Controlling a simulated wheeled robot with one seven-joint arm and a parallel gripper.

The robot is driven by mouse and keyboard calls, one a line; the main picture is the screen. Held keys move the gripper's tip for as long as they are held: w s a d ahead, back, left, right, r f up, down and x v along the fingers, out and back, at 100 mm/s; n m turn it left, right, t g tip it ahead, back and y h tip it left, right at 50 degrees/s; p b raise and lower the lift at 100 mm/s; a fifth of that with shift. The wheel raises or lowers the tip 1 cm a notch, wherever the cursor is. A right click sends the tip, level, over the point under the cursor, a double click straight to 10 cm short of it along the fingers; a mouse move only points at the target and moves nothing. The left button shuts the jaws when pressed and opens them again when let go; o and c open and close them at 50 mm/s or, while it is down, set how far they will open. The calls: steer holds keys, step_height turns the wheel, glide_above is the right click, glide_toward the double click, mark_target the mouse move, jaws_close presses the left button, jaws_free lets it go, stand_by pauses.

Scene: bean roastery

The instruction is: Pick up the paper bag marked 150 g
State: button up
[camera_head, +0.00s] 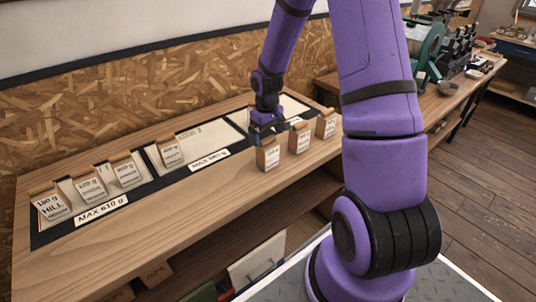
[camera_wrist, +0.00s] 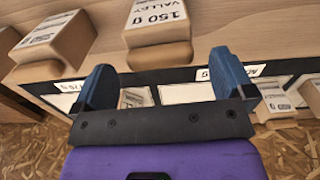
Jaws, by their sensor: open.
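The paper bag marked 150 g (camera_wrist: 158,25) shows at the top middle of the wrist view, upright, with its label reading VALLEY 150 g. In the head view it appears to be the leftmost bag (camera_head: 268,156) of the three at the front right of the counter, its label too small to read. My gripper (camera_head: 264,134) is right at this bag's far side in the head view. In the wrist view my gripper (camera_wrist: 163,68) has its blue fingers spread and nothing between them. The bag lies ahead of the fingertips, between their lines. Whether a finger touches it cannot be told.
Two similar bags (camera_head: 300,138) (camera_head: 326,124) stand to its right. Several bags stand on the left panel (camera_head: 118,205), marked MAX 610 g. A second panel (camera_head: 234,150) with pale areas lies under my gripper. The OSB wall (camera_head: 150,95) runs behind the wooden counter (camera_head: 60,262).

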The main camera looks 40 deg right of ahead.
mark_target(267, 145)
steer(key=shift+s+f, duration=0.15)
steer(key=shift+f, duration=2.5)
steer(key=shift+c, duration=0.5)
steer(key=c, duration=0.9)
steer(key=shift+r, duration=0.15)
